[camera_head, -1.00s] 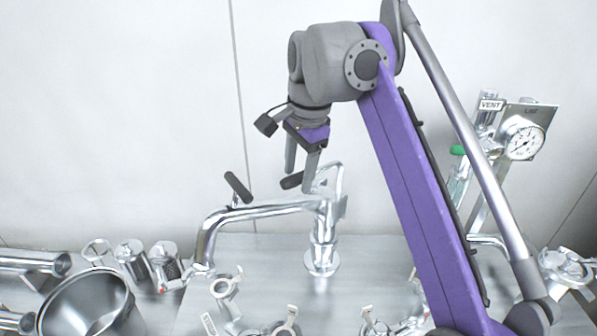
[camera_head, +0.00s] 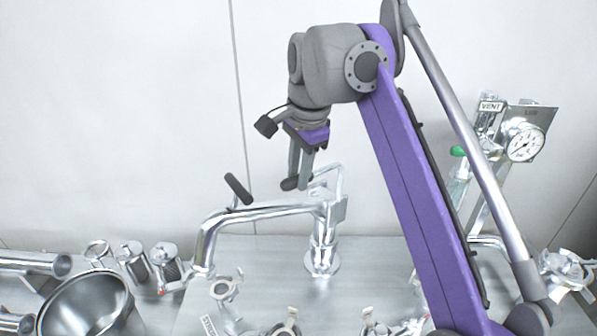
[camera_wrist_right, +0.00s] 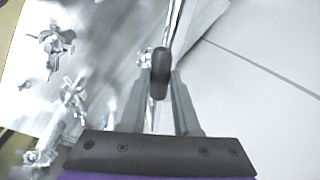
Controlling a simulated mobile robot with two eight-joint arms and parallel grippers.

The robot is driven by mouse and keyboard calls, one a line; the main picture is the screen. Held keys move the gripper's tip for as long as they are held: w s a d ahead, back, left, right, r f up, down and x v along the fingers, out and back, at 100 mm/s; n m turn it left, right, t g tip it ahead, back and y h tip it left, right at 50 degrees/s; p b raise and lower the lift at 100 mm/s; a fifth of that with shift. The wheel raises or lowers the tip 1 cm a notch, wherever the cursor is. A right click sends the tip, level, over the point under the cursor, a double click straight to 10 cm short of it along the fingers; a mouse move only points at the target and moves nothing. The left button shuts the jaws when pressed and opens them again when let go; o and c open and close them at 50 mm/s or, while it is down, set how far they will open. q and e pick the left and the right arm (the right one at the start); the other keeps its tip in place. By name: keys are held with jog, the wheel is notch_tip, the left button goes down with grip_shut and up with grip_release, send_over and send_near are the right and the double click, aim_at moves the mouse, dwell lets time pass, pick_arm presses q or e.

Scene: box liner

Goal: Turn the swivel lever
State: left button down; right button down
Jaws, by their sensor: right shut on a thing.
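A polished swivel pipe (camera_head: 265,211) stands on the metal bench, its arm bent out to the left. A lever with a black grip (camera_head: 290,184) reaches up from behind the top of the upright. My right gripper (camera_head: 299,178) comes down from above, and its fingers are closed on this grip, covering part of it. In the right wrist view the dark, rounded grip (camera_wrist_right: 161,72) lies between the fingertips (camera_wrist_right: 160,88). A second black handle (camera_head: 238,188) slants up from the pipe arm, apart from the gripper. My left gripper is out of view.
A pressure gauge (camera_head: 524,143) and a VENT fitting (camera_head: 490,106) stand at the right. A steel pot (camera_head: 88,305) and several metal canisters are at the lower left. Several clamps lie along the bench front. A pale wall stands behind.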

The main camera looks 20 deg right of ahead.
jog(key=shift+s, duration=0.1)
dwell(0.7)
